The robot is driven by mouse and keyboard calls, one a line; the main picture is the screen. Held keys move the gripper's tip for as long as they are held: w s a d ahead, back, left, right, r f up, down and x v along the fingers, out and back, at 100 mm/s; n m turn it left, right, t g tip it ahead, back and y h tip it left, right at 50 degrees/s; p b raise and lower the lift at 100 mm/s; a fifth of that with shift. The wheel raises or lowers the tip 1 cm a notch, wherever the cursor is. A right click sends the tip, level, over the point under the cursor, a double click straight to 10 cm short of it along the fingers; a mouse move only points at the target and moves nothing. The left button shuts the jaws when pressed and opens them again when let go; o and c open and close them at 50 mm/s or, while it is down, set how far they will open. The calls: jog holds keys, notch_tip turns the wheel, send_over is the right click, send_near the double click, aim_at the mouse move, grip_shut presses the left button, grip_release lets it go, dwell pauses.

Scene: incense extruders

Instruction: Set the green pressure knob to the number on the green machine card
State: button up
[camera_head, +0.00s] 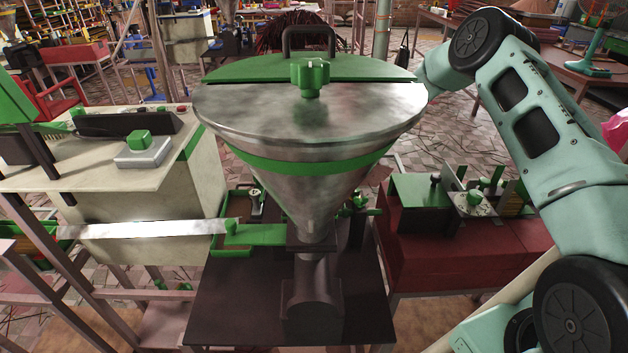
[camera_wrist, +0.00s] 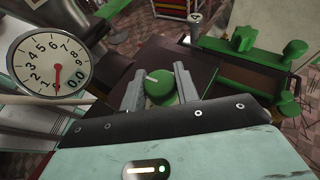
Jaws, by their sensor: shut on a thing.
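In the wrist view, a round green knob (camera_wrist: 160,90) with a white pointer mark sits between the two grey fingers of my gripper (camera_wrist: 158,84). The fingers close on it from both sides, and the white mark points to the upper left. A round white gauge (camera_wrist: 48,58) stands to the left, with black numbers, a red needle pointing roughly down and a readout that looks like 0.0. In the head view, my gripper is hidden behind the large metal hopper (camera_head: 308,195) with a green lid. I cannot make out a card with a number in either view.
The hopper's upright green star knob (camera_head: 310,77) and black handle (camera_head: 309,36) stand above its lid. A cream cabinet (camera_head: 150,215) is on the left. A red bench (camera_head: 450,250) with small green-topped devices is on the right. Patterned floor shows between them.

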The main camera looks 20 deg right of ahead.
jog(key=n+g, duration=0.1)
jog(key=n+g+h+b, duration=0.1)
jog(key=shift+w+f+n+g, duration=0.1)
jog(key=shift+f+n+g, duration=0.05)
jog(key=shift+n+g, duration=0.15)
jog(key=shift+n+g+h+b, duration=0.8)
jog(key=shift+n+g+h, duration=0.6)
jog(key=shift+n+g, duration=0.15)
jog(key=shift+r+n+h, duration=0.2)
jog(key=shift+n+h, duration=0.05)
jog(key=shift+h, duration=0.05)
jog(key=o, duration=1)
jog(key=shift+d+r, duration=0.1)
